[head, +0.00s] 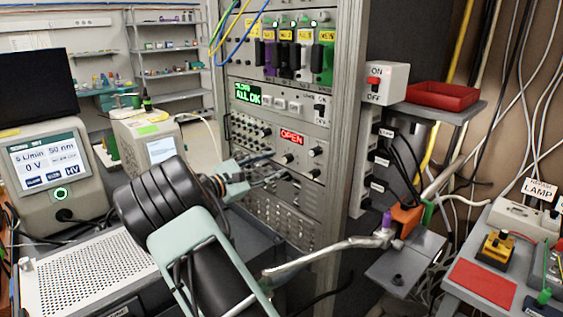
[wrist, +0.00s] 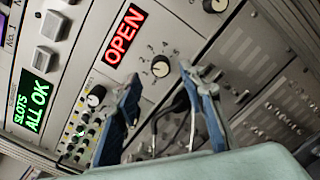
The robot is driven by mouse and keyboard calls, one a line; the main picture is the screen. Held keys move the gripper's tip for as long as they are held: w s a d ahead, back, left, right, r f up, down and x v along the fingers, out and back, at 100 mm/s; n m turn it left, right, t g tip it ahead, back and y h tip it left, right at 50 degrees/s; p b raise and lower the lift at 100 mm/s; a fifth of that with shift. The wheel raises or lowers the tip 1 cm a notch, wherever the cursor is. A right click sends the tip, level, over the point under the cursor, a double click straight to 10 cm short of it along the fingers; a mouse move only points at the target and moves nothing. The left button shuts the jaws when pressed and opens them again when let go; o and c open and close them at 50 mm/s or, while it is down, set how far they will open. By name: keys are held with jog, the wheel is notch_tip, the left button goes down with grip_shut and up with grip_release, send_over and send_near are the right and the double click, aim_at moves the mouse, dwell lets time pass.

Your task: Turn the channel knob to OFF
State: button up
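A small black knob (wrist: 160,67) with a marked dial sits on the grey rack panel beside the red OPEN display (wrist: 125,35). I cannot tell whether the tips touch the panel. In the head view my gripper (head: 270,168) is in front of the rack, below the OPEN display (head: 292,136), and hides part of the panel there.
Other knobs (wrist: 96,95) (wrist: 214,5) sit nearby on the panels. A green ALL OK display (head: 248,92) is above. A grey ON/OFF switch box (head: 385,82) and red tray (head: 442,96) stand right of the rack.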

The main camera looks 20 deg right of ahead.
aim_at(284, 159)
jog(key=shift+x, duration=2)
jog(key=shift+c, duration=0.5)
grip_shut()
